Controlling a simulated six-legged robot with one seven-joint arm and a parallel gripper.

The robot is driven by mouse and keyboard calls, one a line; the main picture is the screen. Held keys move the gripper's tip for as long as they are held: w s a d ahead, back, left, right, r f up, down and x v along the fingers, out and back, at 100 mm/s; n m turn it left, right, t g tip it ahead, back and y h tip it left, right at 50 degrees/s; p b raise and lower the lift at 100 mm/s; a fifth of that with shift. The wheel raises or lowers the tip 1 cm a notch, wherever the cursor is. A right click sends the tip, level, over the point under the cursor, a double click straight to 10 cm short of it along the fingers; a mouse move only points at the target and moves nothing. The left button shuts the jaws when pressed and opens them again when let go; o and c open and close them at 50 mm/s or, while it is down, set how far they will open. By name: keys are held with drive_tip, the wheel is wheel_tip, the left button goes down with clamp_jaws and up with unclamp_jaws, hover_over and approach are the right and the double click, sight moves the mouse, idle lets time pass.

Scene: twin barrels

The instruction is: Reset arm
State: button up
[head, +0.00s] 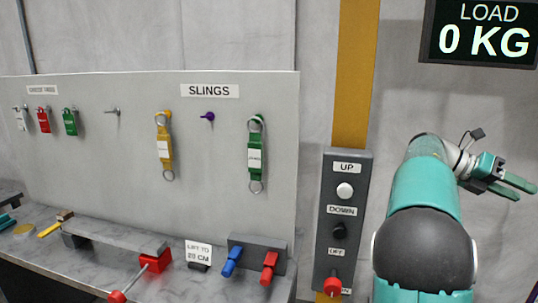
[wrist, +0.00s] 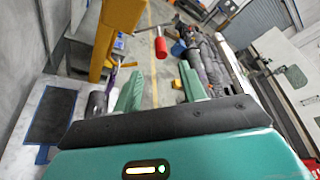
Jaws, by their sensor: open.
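My teal and dark grey arm rises at the right of the head view. My gripper (head: 526,190) is at the right edge, held out sideways to the right of the control panel, its fingers apart and empty. In the wrist view my gripper (wrist: 160,88) also shows, its two green fingers spread with only floor visible between them. It touches nothing that I can see.
The control panel (head: 343,225) has UP and DOWN buttons and a red lever (head: 333,285). A pegboard (head: 215,140) holds a yellow sling (head: 164,145) and a green sling (head: 255,155) above a bench.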

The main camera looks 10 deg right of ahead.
drive_tip(key=a+f+m+t+y, duration=0.3)
drive_tip(key=a+f+m+t, duration=0.15)
drive_tip(key=a, duration=0.75)
drive_tip(key=a+f+m+t+y, duration=0.2)
drive_tip(key=a+f+m+t, duration=0.3)
drive_tip(key=a, duration=0.7)
drive_tip(key=s+a+f+m+t+y, duration=0.2)
drive_tip(key=a+m, duration=0.1)
drive_tip(key=a, duration=0.5)
drive_tip(key=s+a+f+m+t+y, duration=0.2)
drive_tip(key=s+a+f+m, duration=0.1)
drive_tip(key=a, duration=0.5)
drive_tip(key=s+a+f+m+t+y, duration=0.1)
drive_tip(key=s+a+f+m+t, duration=0.1)
drive_tip(key=a, duration=0.6)
drive_tip(key=shift+s+a+f+m+y, duration=0.3)
drive_tip(key=shift+s+f+m+y, duration=0.15)
drive_tip(key=shift+f+m, duration=0.15)
